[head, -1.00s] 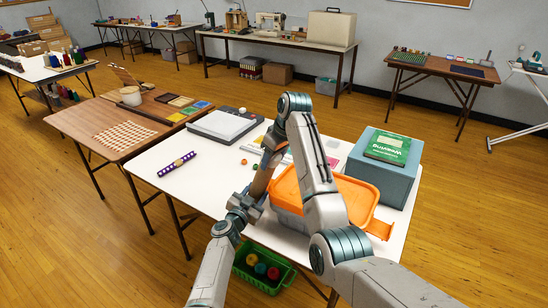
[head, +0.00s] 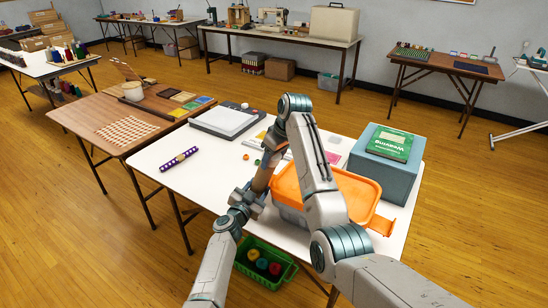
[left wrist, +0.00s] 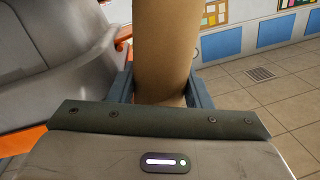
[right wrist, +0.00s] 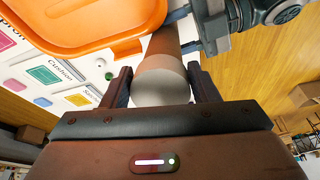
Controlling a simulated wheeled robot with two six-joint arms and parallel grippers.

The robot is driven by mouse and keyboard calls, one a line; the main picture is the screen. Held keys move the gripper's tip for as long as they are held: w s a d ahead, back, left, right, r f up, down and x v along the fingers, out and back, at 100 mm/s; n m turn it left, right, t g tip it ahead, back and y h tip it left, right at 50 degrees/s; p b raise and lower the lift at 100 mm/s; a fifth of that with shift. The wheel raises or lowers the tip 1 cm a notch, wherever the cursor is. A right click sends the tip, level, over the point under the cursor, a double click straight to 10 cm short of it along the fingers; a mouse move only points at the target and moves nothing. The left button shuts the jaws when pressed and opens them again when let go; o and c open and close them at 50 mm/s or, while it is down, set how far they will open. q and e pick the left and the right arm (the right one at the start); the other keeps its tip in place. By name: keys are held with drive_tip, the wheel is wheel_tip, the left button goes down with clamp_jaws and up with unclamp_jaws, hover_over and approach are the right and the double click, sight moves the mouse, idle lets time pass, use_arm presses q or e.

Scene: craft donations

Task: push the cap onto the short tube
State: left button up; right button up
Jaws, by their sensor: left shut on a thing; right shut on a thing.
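The short tube (head: 262,179) is brown cardboard and stands tilted between my two grippers above the front of the white table. My left gripper (head: 244,202) is shut around its lower part; the left wrist view shows the tube (left wrist: 165,50) between the fingers. My right gripper (right wrist: 162,88) is shut on the whitish cap (right wrist: 160,88), which sits in line with the tube's (right wrist: 163,45) upper end. A paler band lies between the cap's face and the brown tube. I cannot tell how far the cap is on. In the head view my right arm hides the cap.
An orange-lidded bin (head: 352,190) stands close right of the tube, with a blue box (head: 360,167) bearing a green book (head: 389,145) behind it. A purple dotted roll (head: 179,159) lies at the table's left. A green basket (head: 262,266) is below the front edge.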

drive_tip(key=shift+w+a+f, duration=0.1)
drive_tip(key=shift+a+f, duration=0.1)
drive_tip(key=shift+f, duration=0.4)
drive_tip(key=o, duration=1.5)
drive_tip(key=v, duration=1.2)
